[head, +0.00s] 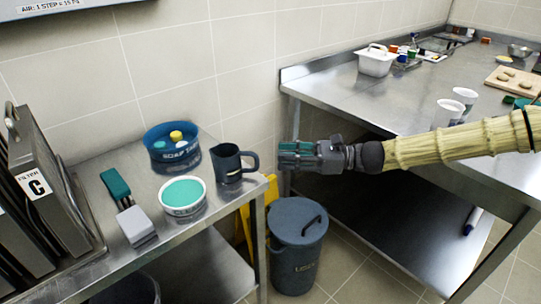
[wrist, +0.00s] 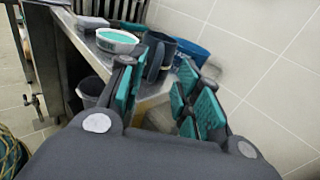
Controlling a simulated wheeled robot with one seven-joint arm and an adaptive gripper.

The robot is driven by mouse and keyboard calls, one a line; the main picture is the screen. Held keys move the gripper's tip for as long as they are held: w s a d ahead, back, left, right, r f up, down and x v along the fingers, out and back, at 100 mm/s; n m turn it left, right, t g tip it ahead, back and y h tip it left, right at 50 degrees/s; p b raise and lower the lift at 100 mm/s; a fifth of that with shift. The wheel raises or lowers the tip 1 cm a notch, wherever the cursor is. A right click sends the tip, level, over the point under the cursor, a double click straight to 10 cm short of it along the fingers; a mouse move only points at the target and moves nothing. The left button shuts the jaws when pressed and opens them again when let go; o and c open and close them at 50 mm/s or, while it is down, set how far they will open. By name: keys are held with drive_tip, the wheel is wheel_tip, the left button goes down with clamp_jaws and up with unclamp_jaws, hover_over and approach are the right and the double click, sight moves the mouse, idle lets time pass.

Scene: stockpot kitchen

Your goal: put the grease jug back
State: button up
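A dark grey jug (head: 228,166), which I take to be the grease jug, stands upright on the right end of the left steel table, its handle toward my gripper. My gripper (head: 284,155) is to the right of the jug, past the table's end, with a gap between them. In the wrist view the two teal-padded fingers (wrist: 162,72) are apart with nothing held. The jug (wrist: 158,48) shows beyond and between them, partly covered by the left finger.
On the left table (head: 140,262) are a blue soap tub (head: 172,160), a white tub with teal contents (head: 183,196), a teal-handled brush (head: 128,208) and a filter rack (head: 45,185). A grey bin (head: 297,250) stands between the tables. The right table (head: 350,92) holds white cups (head: 449,112).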

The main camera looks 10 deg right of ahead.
drive_tip(key=shift+s+d, duration=0.2)
drive_tip(key=shift+d, duration=0.7)
drive_tip(key=shift+s+d, duration=0.15)
drive_tip(key=shift+d, duration=0.75)
drive_tip(key=s+a+f+n+g+h, duration=0.1)
drive_tip(key=s+f+n+h, duration=0.3)
drive_tip(key=f, duration=0.6)
drive_tip(key=s+a+f+g+h, duration=0.2)
drive_tip(key=s+f, duration=0.5)
drive_tip(key=f, duration=0.3)
drive_tip(key=s+a+f+n+g+h, duration=0.1)
drive_tip(key=s+f+h, duration=0.3)
drive_tip(key=f, duration=0.6)
drive_tip(key=s+d+f+n+h, duration=0.3)
drive_tip(key=s+d+f+n, duration=0.3)
drive_tip(key=s, duration=0.5)
drive_tip(key=s+d+f+n+t+h, duration=0.1)
drive_tip(key=s+d+f+n+h, duration=0.3)
drive_tip(key=s+f+n, duration=0.4)
drive_tip(key=s+d+f, duration=0.1)
drive_tip(key=s, duration=0.2)
drive_tip(key=shift+s+d+h, duration=0.25)
drive_tip(key=shift+d+h, duration=0.05)
drive_tip(key=shift+d, duration=0.1)
wheel_tip(320, 180, up, 8)
drive_tip(key=p, duration=0.8)
